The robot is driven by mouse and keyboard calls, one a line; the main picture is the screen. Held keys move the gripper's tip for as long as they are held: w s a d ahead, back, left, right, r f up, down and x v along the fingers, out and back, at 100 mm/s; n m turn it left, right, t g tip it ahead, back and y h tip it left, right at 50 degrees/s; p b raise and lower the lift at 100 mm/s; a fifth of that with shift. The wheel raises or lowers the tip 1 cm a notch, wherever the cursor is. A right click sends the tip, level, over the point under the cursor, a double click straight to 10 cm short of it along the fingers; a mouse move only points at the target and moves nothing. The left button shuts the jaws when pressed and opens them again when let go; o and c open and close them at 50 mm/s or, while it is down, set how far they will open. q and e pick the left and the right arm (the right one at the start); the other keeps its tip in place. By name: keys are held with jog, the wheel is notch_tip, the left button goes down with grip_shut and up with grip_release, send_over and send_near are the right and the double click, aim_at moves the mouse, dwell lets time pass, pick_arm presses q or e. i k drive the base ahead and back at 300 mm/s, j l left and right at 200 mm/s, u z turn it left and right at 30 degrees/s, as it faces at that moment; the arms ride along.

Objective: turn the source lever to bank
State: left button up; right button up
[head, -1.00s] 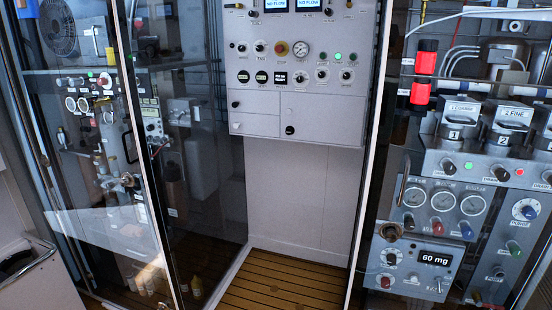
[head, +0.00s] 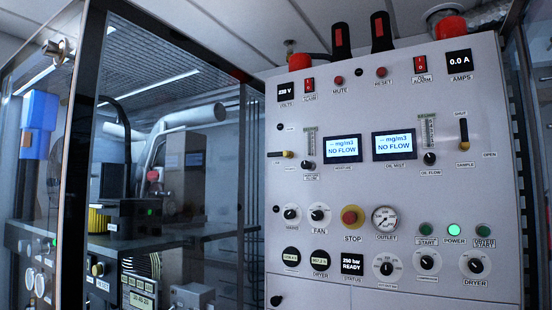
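A grey control panel (head: 400,200) fills the right half of the head view. A small lever (head: 284,154) at its left edge lies level, with a black arm and a yellow end. Small labels sit around it, too blurred to read surely. A second lever (head: 463,134) at the upper right stands upright, black with a yellow lower end. Its labels appear to read SHUT above, OPEN to the right and SAMPLE below. I cannot read which lever is marked as source. Neither of my grippers shows.
The panel carries two lit NO FLOW screens (head: 342,148), a red STOP button (head: 352,216), a pressure gauge (head: 386,219) and several knobs. Red-and-black fittings (head: 340,40) stand on its top. A dark-framed glass enclosure (head: 170,150) with equipment inside is at the left.

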aim_at(285, 154)
jog(key=i+j+z, duration=0.2)
jog(key=z, duration=0.25)
jog(key=i+j+z, duration=0.1)
jog(key=j+z, duration=0.3)
